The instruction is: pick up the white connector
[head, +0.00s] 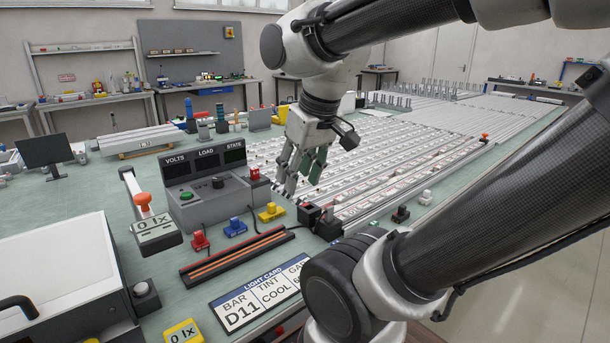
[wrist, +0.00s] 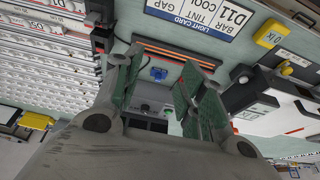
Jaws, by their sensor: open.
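The white connector (head: 426,197) stands on the green bench top at the right, near the bench's edge and beside a black connector (head: 400,214). I cannot make it out in the wrist view. My gripper (head: 298,172) is open and empty, pointing down above the bench beside the grey meter box, well to the left of the white connector. In the wrist view the two green-padded fingers (wrist: 155,92) are spread apart with nothing between them. A blue connector (wrist: 158,73) and part of the meter box show beyond them.
The grey meter box (head: 205,185) stands close left of my gripper. Red (head: 200,240), blue and yellow (head: 271,212) connectors sit in front of it, near a tray of orange bars (head: 237,257). Long white rails (head: 380,160) cover the bench behind. A light card (head: 258,293) lies in front.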

